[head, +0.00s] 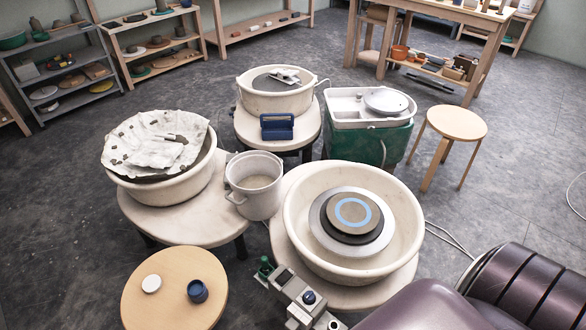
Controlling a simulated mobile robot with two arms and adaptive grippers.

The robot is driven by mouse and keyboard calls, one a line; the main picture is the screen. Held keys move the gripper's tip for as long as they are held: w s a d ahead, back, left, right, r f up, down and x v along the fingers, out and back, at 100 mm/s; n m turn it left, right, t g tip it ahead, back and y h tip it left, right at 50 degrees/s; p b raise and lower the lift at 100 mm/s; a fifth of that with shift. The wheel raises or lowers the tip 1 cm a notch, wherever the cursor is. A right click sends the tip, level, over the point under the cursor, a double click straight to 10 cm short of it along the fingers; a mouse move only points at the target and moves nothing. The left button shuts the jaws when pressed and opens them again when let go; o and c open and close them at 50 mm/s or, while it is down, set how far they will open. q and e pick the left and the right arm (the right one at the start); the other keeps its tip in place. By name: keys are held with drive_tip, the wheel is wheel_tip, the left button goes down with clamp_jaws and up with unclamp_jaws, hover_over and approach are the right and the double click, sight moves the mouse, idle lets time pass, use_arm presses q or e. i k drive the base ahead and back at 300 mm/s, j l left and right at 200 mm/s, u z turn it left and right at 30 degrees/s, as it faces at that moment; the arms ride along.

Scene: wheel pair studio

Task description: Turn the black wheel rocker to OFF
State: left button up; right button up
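The nearest pottery wheel has a silver wheel head with a black disc and a brown, blue-ringed bat (352,214), inside a cream basin (297,232). A narrow grey unit (290,289) with a green knob (264,266) and a dark round knob (309,298) lies at its front left edge. I cannot make out a rocker or its position on it. A second wheel basin (277,104) stands behind with a dark grey disc. A third basin (166,191) at left is covered by a spotted white cloth (155,142). Neither gripper shows.
A cream bucket (255,187) stands between the wheels. A round wooden table (172,299) at front left holds a white disc and a blue cup (197,291). A wooden stool (457,124) and a green-and-white tub (366,141) stand behind. My dark arm fills the bottom right.

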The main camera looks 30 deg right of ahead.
sight(286, 275)
drive_tip(key=z, duration=0.9)
